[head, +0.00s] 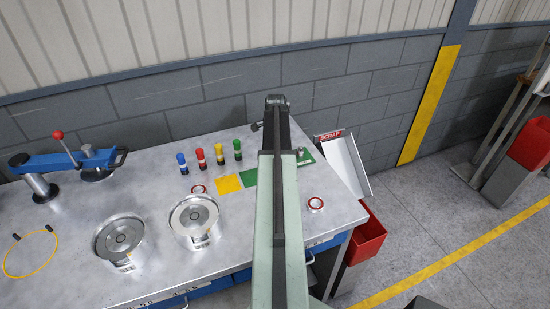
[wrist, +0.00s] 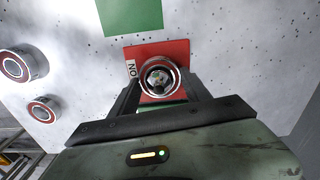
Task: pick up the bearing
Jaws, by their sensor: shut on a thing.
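In the wrist view, my gripper (wrist: 160,92) is shut on a bearing (wrist: 147,69), a shiny metal ring with an open centre. The bearing is between the fingertips, over a red square (wrist: 182,52) with a "NO" label. I cannot tell whether it touches the square or is held just above it. Two more bearings with red rings lie on the bench at left in the wrist view, one upper (wrist: 20,67) and one lower (wrist: 43,110). In the head view, my arm hides the gripper, the held bearing and the red square.
The grey bench (head: 150,195) carries two round metal fixtures (head: 121,238), (head: 195,215), several coloured pegs (head: 219,154), a blue clamp press (head: 55,160), a yellow cable loop (head: 30,252) and a yellow patch (head: 229,184). A scrap chute (head: 345,160) and red bin (head: 368,238) stand at right.

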